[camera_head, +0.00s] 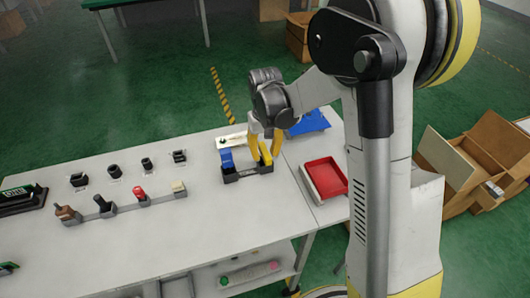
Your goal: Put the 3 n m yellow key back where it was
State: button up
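A dark grey holder (247,173) stands near the far right part of the white table. A blue key (227,159) sits upright in its left slot. A yellow key (265,153) is at the holder's right end, tilted slightly. The label marking the key as 3 n m is too small to read.
A red tray (325,178) lies right of the holder, and a blue item (308,122) lies behind it. A white plate (232,140) lies behind the holder. A grey rack (125,205) with several handles stands to the left. The table's front is mostly clear.

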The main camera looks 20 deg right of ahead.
jog(key=shift+r, duration=0.1)
notch_tip(320, 180, up, 12)
jog(key=p, duration=0.4)
jog(key=s+r+t, duration=0.3)
jog(key=s+r, duration=0.1)
jog(key=s, duration=0.6)
jog(key=s+r+t, duration=0.4)
jog(key=s, duration=0.5)
jog(key=shift+s+r, duration=0.2)
jog(key=shift+s, duration=0.2)
jog(key=shift+f, duration=0.4)
